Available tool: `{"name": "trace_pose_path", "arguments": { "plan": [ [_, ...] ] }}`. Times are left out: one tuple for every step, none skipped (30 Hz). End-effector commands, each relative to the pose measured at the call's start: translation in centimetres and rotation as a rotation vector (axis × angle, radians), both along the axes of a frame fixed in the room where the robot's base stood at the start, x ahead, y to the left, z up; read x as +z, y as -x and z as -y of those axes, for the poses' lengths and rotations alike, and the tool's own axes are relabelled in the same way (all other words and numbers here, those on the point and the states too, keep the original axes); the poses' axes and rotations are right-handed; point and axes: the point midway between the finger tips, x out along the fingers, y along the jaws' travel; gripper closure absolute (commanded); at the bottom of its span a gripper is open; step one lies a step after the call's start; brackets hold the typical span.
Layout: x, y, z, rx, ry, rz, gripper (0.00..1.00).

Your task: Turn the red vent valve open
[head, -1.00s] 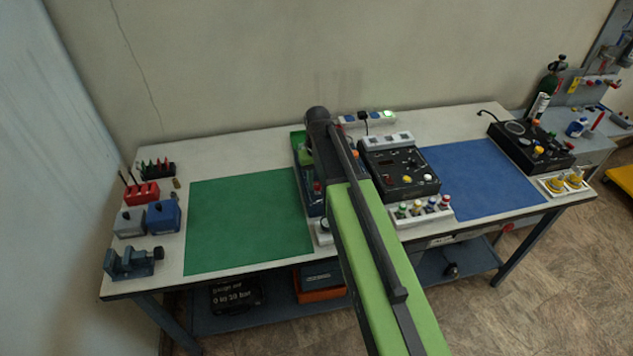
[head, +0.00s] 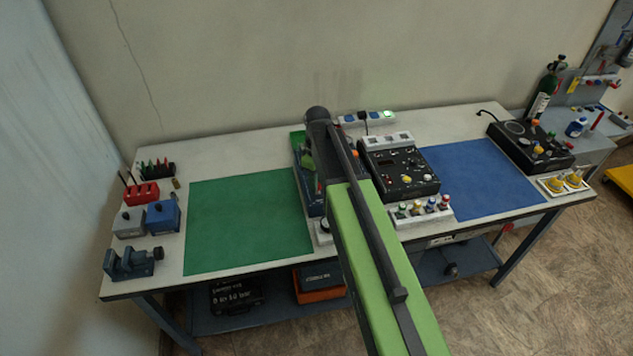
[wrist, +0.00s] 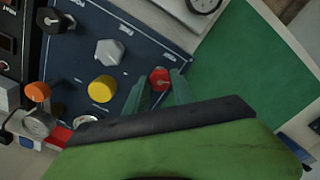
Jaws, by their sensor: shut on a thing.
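The red vent valve (wrist: 159,80) is a small red knob on a dark blue panel (wrist: 139,49) in the wrist view. The two green fingers of my gripper (wrist: 160,75) reach in from below, one on each side of the knob, and are shut on it. A pale mark shows on the knob's face. In the head view my arm covers most of the panel, so the valve and fingertips cannot be made out clearly there.
On the same panel are a yellow knob (wrist: 102,89) and a grey knob (wrist: 109,52), left of my fingers. An orange knob (wrist: 37,91) and a small gauge (wrist: 38,124) stand further left. The green mat (head: 250,222) and blue mat (head: 474,180) are bare.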

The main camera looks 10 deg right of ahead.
Motion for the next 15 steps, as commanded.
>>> {"name": "trace_pose_path", "arguments": {
  "plan": [
    [0.00,-0.03,-0.03,0.010,-0.001,0.001,1.00],
    [0.00,-0.02,-0.04,0.015,-0.001,0.001,1.00],
    [0.00,-0.02,-0.04,0.020,-0.001,0.001,1.00],
    [0.00,-0.02,-0.04,0.023,-0.001,0.001,1.00],
    [0.00,-0.03,-0.04,0.026,-0.001,0.001,1.00],
    [0.00,-0.03,-0.04,0.028,-0.001,0.001,1.00],
    [0.00,-0.02,-0.05,0.030,-0.001,0.001,1.00],
    [0.00,-0.02,-0.05,0.031,-0.001,0.001,1.00],
    [0.00,-0.02,-0.05,0.031,-0.001,0.001,1.00],
    [0.00,-0.02,-0.05,0.031,-0.001,0.001,1.00],
    [0.00,-0.03,-0.06,0.032,-0.001,0.001,1.00],
    [0.00,-0.02,-0.06,0.032,-0.001,0.001,1.00],
    [0.00,-0.02,-0.06,0.031,-0.001,0.001,1.00],
    [0.00,-0.02,-0.06,0.031,-0.001,0.001,1.00],
    [0.00,-0.02,-0.06,0.031,-0.001,0.001,1.00]
  ]
}}
